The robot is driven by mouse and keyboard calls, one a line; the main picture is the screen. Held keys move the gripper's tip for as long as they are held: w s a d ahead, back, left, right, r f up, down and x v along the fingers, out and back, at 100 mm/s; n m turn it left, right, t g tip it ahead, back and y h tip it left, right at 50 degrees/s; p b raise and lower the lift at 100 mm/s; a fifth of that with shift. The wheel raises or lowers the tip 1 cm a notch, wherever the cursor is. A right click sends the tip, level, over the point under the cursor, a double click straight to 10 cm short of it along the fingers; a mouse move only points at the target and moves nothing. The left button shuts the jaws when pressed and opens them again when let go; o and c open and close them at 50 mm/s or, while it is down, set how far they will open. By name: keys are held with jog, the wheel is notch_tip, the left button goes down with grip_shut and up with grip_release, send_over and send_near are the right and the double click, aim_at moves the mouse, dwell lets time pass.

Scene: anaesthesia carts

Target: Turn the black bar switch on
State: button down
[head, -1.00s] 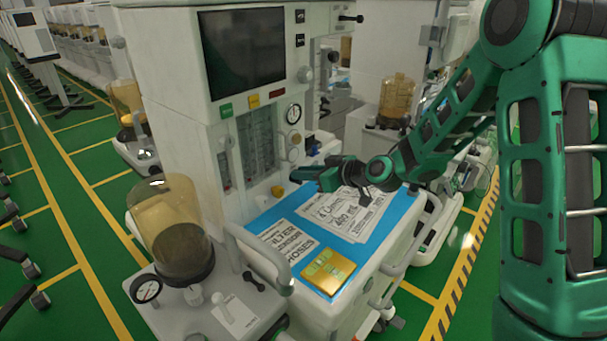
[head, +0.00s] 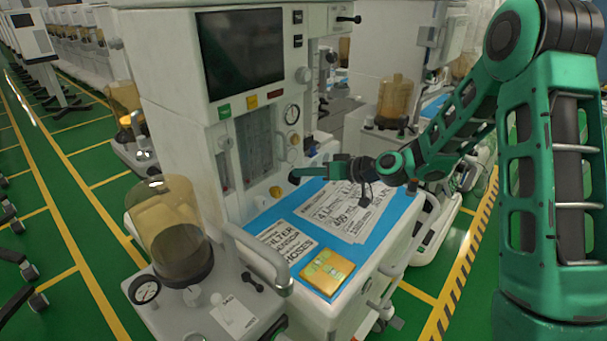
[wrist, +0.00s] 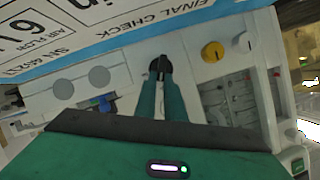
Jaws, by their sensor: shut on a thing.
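The black bar switch (wrist: 157,66) is on the white front panel of the cart, seen in the wrist view. My gripper (wrist: 160,72) has its two green fingers closed together on it, and their dark tips cover much of it. How far the bar is turned cannot be made out. In the head view my gripper (head: 294,177) reaches left to the panel, just above the blue work surface, and hides the switch.
A yellow knob (wrist: 212,51) sits beside the switch on the panel; it shows in the head view (head: 276,191) too. Labelled papers (head: 345,212) and a gold packet (head: 327,271) lie on the blue surface (head: 305,247) below the arm. A grey handle rail (head: 262,258) stands at the front left.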

jog(key=m+y, duration=0.1)
jog(key=w+m+g, duration=0.1)
jog(key=m, duration=0.1)
jog(key=shift+d+f+y, duration=0.4)
jog(key=shift+w+d+f+m+y, duration=0.1)
jog(key=shift+f+m+y, duration=0.1)
jog(key=shift+m+y, duration=0.4)
jog(key=shift+w+f+m+y, duration=0.1)
jog(key=shift+f+m+y, duration=0.1)
jog(key=shift+m, duration=0.7)
jog(key=c, duration=1.8)
grip_release()
jog(key=shift+c, duration=0.2)
jog(key=v, duration=1)
jog(key=shift+d, duration=0.4)
